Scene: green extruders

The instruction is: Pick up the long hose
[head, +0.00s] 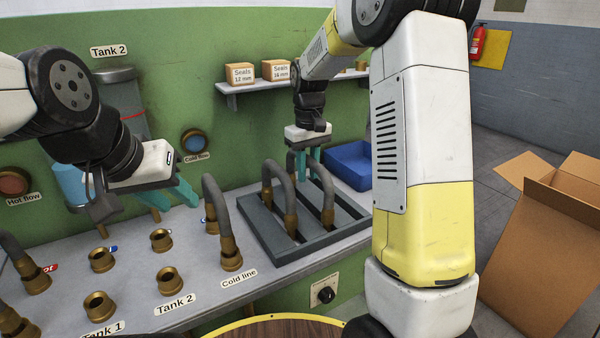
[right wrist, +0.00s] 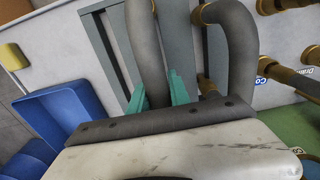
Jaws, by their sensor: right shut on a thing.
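Two grey arched hoses with brass ends stand in a dark slotted rack (head: 262,228) at the table's right side. My right gripper (head: 308,160) is shut on the top of the right-hand grey hose (head: 325,182). In the right wrist view its teal fingers (right wrist: 160,92) sit on either side of that hose (right wrist: 147,45). The other rack hose (head: 283,180) stands close beside it, also seen in the right wrist view (right wrist: 238,45). I cannot tell which hose is the long one. My left gripper (head: 178,196) is open and empty above the table's back part.
Another grey hose (head: 217,200) is on the Cold line fitting. Several bare brass fittings (head: 168,281) stand left of it. A blue bin (head: 350,165) lies behind the rack. A shelf (head: 262,86) with boxes is above. An open cardboard box (head: 535,250) stands at right.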

